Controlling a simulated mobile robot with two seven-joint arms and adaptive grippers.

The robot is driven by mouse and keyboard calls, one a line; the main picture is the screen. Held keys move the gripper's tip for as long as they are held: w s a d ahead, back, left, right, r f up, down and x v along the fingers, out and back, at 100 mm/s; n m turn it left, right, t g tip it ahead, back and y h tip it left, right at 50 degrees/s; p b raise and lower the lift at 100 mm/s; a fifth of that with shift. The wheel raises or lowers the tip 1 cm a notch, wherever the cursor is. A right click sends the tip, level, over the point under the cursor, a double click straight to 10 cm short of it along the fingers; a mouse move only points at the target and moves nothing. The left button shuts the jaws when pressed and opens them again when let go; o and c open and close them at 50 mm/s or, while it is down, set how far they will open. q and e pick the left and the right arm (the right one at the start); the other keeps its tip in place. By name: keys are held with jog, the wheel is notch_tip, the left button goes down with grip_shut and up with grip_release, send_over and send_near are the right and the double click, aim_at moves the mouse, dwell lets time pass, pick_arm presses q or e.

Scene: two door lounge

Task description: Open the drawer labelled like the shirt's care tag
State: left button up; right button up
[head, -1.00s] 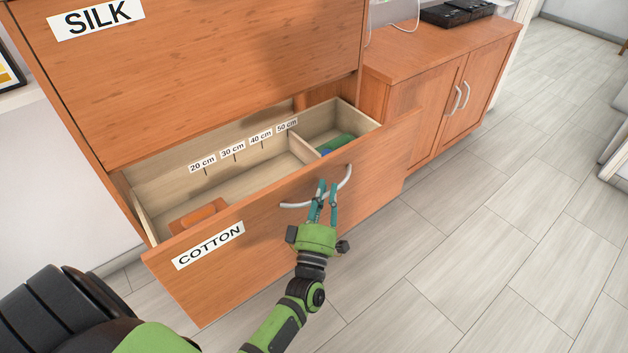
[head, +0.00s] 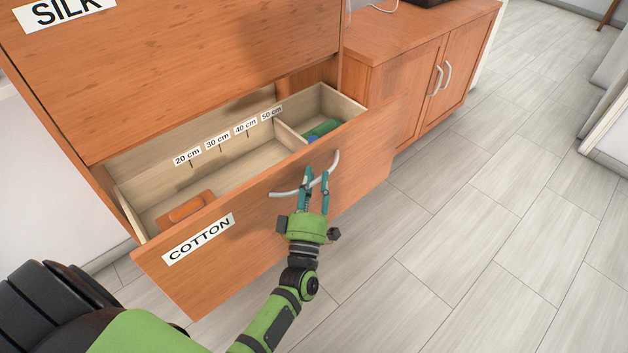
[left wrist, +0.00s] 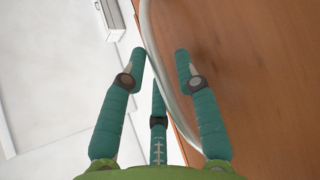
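The drawer labelled COTTON (head: 250,263) stands pulled out from the wooden cabinet, its inside showing. Its white label (head: 198,239) is on the left of the front. A curved pale handle (head: 283,193) is on the front, and it also shows in the left wrist view (left wrist: 170,85). My left gripper (head: 317,178) is at the handle with its fingers apart. In the left wrist view, the handle passes between the spread fingertips, close to the left one. Above is a closed front labelled SILK (head: 62,12). The shirt and its care tag are not in view. My right gripper is not in view.
Inside the drawer are marks from 20 cm to 50 cm, an orange-brown block (head: 185,209) and a green item (head: 322,129) behind a divider. A low two-door cabinet (head: 400,80) stands to the right. The tiled floor (head: 480,240) at right is clear.

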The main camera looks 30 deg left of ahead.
pick_arm(q)
jog(key=v, duration=1.2)
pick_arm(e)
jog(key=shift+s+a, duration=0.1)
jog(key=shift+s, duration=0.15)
